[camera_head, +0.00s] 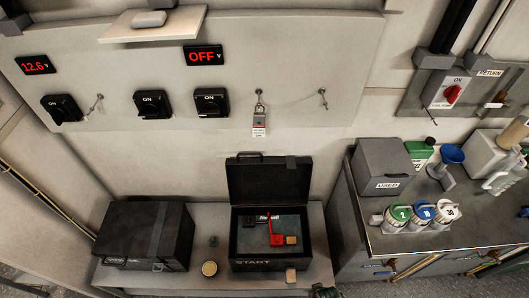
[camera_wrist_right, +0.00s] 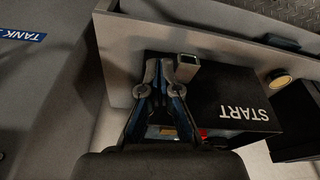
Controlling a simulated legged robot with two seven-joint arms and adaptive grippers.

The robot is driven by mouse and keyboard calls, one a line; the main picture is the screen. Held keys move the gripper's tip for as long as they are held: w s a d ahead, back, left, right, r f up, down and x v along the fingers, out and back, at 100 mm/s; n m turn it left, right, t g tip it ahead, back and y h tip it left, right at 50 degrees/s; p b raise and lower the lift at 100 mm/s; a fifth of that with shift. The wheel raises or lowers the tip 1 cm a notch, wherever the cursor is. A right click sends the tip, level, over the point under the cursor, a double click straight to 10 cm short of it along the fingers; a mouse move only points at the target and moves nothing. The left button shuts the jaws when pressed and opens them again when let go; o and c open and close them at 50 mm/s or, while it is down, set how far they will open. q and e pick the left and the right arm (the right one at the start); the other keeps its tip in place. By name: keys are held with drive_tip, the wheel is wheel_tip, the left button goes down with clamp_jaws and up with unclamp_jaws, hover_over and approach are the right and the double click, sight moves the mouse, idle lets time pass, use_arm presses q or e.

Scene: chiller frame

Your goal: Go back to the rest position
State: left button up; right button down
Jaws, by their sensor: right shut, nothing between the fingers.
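My right gripper (camera_wrist_right: 163,70) shows in the right wrist view with its two fingers close together and nothing between them. Its tips look beside a small pale block (camera_wrist_right: 187,67), apart from or only just near it; I cannot tell if they touch. In the head view only a dark piece of the right gripper (camera_head: 325,291) shows at the bottom edge. The pale pinkish block (camera_head: 291,275) stands at the front of the low bench, before the open black START box (camera_head: 252,264). My left gripper is not in view.
The low bench (camera_head: 210,283) also carries a closed black case (camera_head: 145,234) and a round tan-topped item (camera_head: 209,268). The START box holds a red item (camera_head: 276,239). A counter (camera_head: 450,232) with several bottles and a grey USED bin (camera_head: 383,166) stands at right.

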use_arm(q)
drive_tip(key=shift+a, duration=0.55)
use_arm(e)
drive_tip(key=s+f, duration=0.7)
drive_tip(key=f, duration=0.4)
drive_tip(key=s+d+f+g, duration=0.1)
drive_tip(key=s+f, duration=0.5)
drive_tip(key=f, duration=0.5)
drive_tip(key=shift+s+d+f, duration=0.15)
drive_tip(key=shift+s+f, duration=0.1)
drive_tip(key=shift+s, duration=0.15)
